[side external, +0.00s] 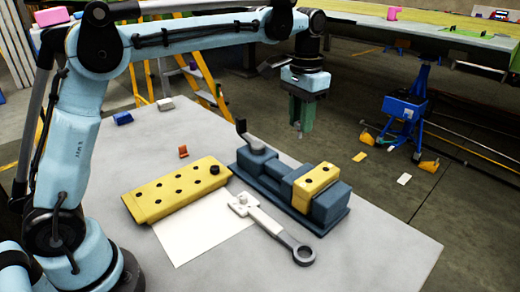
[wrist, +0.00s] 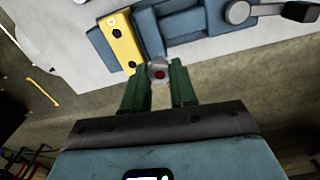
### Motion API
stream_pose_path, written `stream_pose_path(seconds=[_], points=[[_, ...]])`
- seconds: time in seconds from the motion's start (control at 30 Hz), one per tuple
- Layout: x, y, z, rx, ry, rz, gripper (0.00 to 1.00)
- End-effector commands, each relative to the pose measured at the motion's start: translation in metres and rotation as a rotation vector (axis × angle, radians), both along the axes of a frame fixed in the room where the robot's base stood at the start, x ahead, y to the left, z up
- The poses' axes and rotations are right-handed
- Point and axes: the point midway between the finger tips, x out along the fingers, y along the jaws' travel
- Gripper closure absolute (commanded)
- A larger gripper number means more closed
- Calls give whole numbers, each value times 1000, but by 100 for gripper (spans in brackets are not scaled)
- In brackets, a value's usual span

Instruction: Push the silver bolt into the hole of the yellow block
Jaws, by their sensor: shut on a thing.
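The yellow block (side external: 316,187) is clamped in the blue-grey vise (side external: 330,212), with dark holes in its top. The block (wrist: 121,45) also shows near the top of the wrist view, with two dark holes. My gripper (side external: 301,130) has green fingers pointing down, above and behind the vise and clear of the block. In the wrist view my gripper (wrist: 158,84) is shut on the silver bolt (wrist: 158,70), whose round head with a red centre shows at the fingertips. The bolt's shank is hidden in that view. In the side view the bolt cannot be made out.
A long yellow plate (side external: 165,197) with several holes and a dark peg lies left of the vise.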

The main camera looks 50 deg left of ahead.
Motion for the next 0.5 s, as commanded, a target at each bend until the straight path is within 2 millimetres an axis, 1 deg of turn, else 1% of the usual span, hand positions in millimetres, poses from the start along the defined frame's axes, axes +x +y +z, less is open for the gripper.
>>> stream_pose_path(seconds=[0.03, 0.1, 0.2, 0.33, 0.5], points=[[8, -15, 1, 0, 0, -34, 100], [16, -31, 3, 0, 0, -69, 100], [23, -49, 4, 0, 0, -108, 100], [27, -62, 4, 0, 0, -136, 100], [28, -66, -1, 0, 0, -145, 100]])
